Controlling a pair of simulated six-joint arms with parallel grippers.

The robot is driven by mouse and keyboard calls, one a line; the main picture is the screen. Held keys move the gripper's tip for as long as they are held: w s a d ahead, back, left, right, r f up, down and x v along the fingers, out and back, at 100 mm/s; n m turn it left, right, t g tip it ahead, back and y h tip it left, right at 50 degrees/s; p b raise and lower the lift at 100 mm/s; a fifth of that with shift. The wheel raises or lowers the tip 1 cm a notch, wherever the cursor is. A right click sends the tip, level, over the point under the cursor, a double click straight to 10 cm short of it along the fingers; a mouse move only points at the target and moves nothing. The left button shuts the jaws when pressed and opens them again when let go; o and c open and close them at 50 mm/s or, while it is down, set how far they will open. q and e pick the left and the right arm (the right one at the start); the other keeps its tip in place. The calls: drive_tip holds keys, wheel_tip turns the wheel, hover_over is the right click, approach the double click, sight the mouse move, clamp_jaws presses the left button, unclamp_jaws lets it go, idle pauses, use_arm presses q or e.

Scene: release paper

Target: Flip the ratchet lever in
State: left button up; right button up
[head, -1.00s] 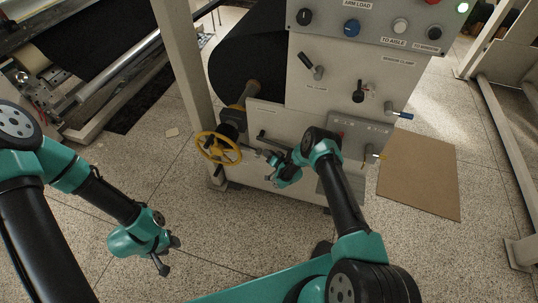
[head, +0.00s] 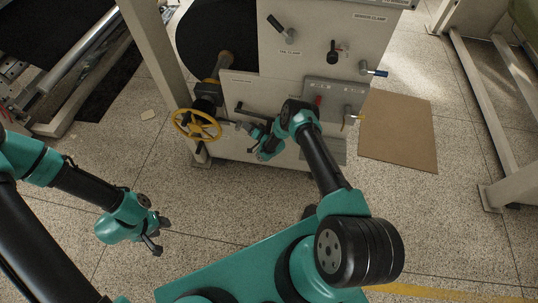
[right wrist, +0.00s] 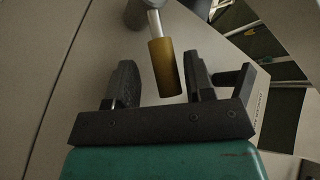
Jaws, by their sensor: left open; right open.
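A brass-coloured cylindrical grip on a metal rod, which looks like the ratchet lever (right wrist: 165,68), stands between the fingers of my right gripper (right wrist: 162,84) in the right wrist view. The fingers are open, with gaps visible on both sides of the grip. In the head view my right gripper (head: 248,128) is at the front of the machine, just right of the yellow handwheel (head: 197,124); the grip cannot be made out clearly there. My left gripper (head: 158,234) is open and empty above the floor at lower left.
A black roll (head: 215,40) is behind the handwheel. A brown board (head: 400,130) lies on the floor at right.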

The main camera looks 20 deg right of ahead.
drive_tip(key=v, duration=1.8)
drive_tip(key=s+a+r+n+g+h, duration=0.2)
drive_tip(key=s+a+r+g, duration=0.5)
drive_tip(key=s+r+g, duration=0.4)
drive_tip(key=shift+s+a+r+n, duration=0.2)
drive_tip(key=shift+a+n, duration=0.15)
drive_tip(key=shift+n, duration=0.15)
drive_tip(key=w+d+f+m+t, duration=0.3)
drive_tip(key=w+d+f+t, duration=0.2)
drive_tip(key=w+f+t, duration=0.6)
drive_tip(key=shift+w+f+m+t, duration=0.15)
drive_tip(key=shift+w+m+t, duration=0.15)
drive_tip(key=shift+w+t, duration=0.15)
drive_tip(key=shift+w, duration=0.1)
